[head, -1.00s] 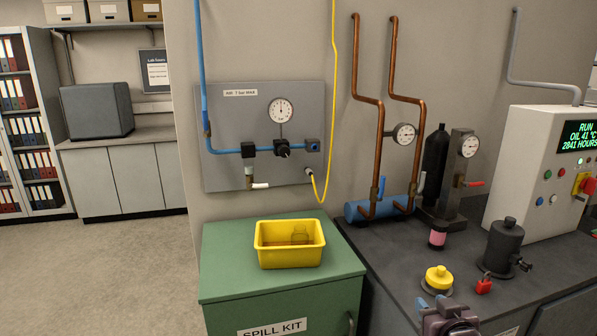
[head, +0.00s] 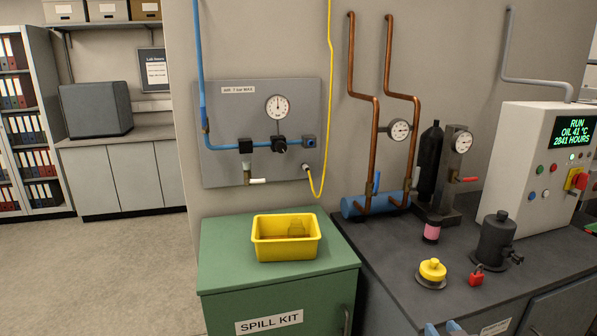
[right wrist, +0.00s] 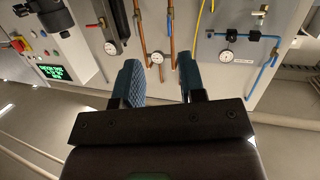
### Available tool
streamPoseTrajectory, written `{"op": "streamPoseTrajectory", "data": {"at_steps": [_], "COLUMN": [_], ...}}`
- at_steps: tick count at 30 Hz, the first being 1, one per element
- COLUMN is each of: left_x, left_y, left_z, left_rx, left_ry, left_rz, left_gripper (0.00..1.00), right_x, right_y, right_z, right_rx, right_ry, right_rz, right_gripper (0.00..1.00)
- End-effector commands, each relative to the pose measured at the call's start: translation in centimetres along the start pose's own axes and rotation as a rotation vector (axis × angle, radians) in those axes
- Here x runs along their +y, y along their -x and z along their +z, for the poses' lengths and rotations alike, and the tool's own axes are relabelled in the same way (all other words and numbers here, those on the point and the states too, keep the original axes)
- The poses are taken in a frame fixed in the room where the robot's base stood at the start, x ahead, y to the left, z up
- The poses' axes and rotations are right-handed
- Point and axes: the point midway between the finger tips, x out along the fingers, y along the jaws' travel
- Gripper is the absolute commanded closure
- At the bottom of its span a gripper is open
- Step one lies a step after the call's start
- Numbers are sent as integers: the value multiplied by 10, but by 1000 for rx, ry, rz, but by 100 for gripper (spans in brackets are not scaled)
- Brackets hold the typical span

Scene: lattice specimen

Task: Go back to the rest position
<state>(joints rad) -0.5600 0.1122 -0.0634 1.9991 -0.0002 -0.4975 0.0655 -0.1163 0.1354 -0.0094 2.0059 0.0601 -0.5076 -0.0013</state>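My right gripper (head: 443,330) shows only as two pale blue fingertips at the bottom edge of the head view, in front of the dark bench. In the right wrist view its two blue ribbed fingers (right wrist: 160,82) stand apart with nothing between them. It is open and empty, clear of the bench items. My left gripper is in neither view.
A dark bench (head: 395,250) carries a yellow-topped knob (head: 432,270), a red padlock (head: 477,276), a black cylinder (head: 496,240) and a control box (head: 540,170). A yellow tray (head: 286,250) sits on the green spill kit cabinet (head: 222,262). The floor at left is clear.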

Motion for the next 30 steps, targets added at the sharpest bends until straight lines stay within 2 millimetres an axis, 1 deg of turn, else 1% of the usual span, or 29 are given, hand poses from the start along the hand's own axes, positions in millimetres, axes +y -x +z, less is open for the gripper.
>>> {"op": "streamPoseTrajectory", "data": {"at_steps": [1,5,8,9,11,12,15,16,18,21,23,30], "left_x": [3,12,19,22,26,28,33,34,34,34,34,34], "left_y": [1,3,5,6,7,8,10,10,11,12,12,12], "left_z": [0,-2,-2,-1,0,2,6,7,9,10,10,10], "left_rx": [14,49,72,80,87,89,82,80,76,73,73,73], "left_ry": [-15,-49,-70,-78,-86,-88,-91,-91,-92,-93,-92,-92], "left_rz": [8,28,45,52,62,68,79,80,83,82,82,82], "left_gripper": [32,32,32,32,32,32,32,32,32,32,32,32], "right_x": [-3,-10,-16,-19,-23,-26,-29,-30,-30,-29,-28,-28], "right_y": [8,30,54,67,86,100,131,139,153,166,169,169], "right_z": [14,51,86,102,127,142,174,182,195,205,208,208], "right_rx": [-12,-48,-95,-120,-163,-193,-267,-286,-319,-347,-355,-355], "right_ry": [6,20,27,29,30,30,26,24,19,16,16,16], "right_rz": [-3,-11,-18,-21,-25,-28,-31,-31,-30,-25,-23,-23], "right_gripper": [63,63,63,63,63,63,63,63,63,63,63,63]}}
